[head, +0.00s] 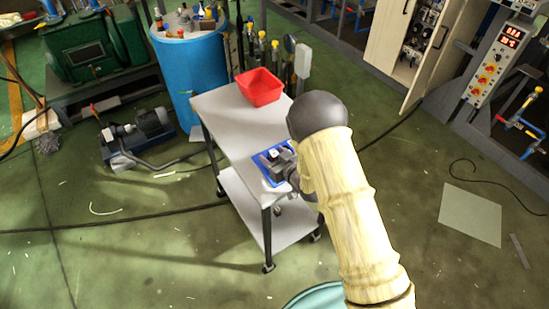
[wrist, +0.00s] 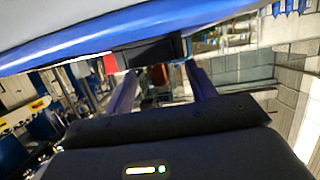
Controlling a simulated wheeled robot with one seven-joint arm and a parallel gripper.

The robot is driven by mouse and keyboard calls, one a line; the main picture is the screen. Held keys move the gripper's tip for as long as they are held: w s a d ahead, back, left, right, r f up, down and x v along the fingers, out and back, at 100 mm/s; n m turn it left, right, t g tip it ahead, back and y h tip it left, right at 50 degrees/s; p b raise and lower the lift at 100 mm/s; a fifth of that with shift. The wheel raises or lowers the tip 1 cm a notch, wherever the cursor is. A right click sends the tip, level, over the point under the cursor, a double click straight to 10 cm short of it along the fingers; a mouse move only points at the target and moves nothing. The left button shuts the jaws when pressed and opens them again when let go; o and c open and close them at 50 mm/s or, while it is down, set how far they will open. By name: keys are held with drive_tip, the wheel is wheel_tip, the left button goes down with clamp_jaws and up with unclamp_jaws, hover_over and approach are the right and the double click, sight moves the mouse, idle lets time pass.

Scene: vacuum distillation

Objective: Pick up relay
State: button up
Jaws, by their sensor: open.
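A small dark block that looks like the relay (head: 272,154) sits on a blue-edged tray (head: 265,170) on the cart top. In the wrist view a dark block (wrist: 150,52), probably the same relay, shows beneath the blue tray edge (wrist: 60,52), between the fingertips in the picture. My gripper (head: 284,164) is at the tray, right beside the block, partly hidden by my arm. In the wrist view the two fingers of my gripper (wrist: 160,78) are apart. I cannot tell whether they touch the block.
The grey cart (head: 222,110) also holds a red bin (head: 260,88) at its far end. A blue drum (head: 190,72) with bottles stands behind it, and a pump (head: 140,135) lies on the floor to the left. An open cabinet (head: 415,40) is at the back right.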

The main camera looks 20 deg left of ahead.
sight(274, 153)
drive_tip(key=c, duration=1.2)
drive_tip(key=shift+o, duration=0.2)
drive_tip(key=shift+r, duration=0.1)
wheel_tip(274, 153, up, 10)
drive_tip(key=shift+f, duration=0.1)
